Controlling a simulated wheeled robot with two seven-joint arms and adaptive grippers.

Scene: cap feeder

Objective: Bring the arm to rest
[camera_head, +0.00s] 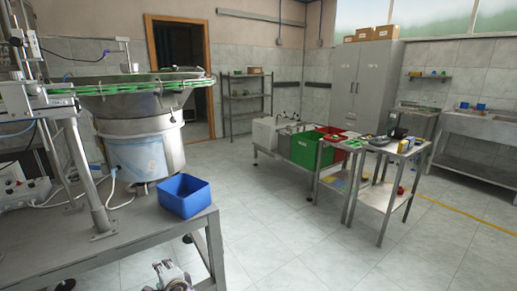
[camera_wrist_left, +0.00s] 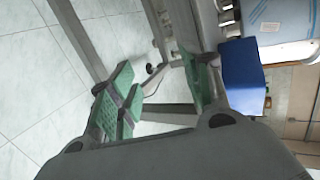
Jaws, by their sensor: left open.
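My left gripper (camera_head: 172,275) shows at the bottom edge of the head view, low in front of the grey metal table, and only partly in frame. In the left wrist view its two fingers with green pads (camera_wrist_left: 162,88) stand apart with nothing between them. The blue bin (camera_head: 186,195) sits on the corner of the table above and beyond the gripper; it also shows past the fingers in the left wrist view (camera_wrist_left: 242,78). My right gripper is not in view.
The grey table (camera_head: 120,250) holds the bowl feeder (camera_head: 140,145) at the left. A green crate (camera_head: 305,150), a red crate (camera_head: 333,138) and a steel side table (camera_head: 385,150) stand farther right. The tiled floor (camera_head: 300,245) between is clear.

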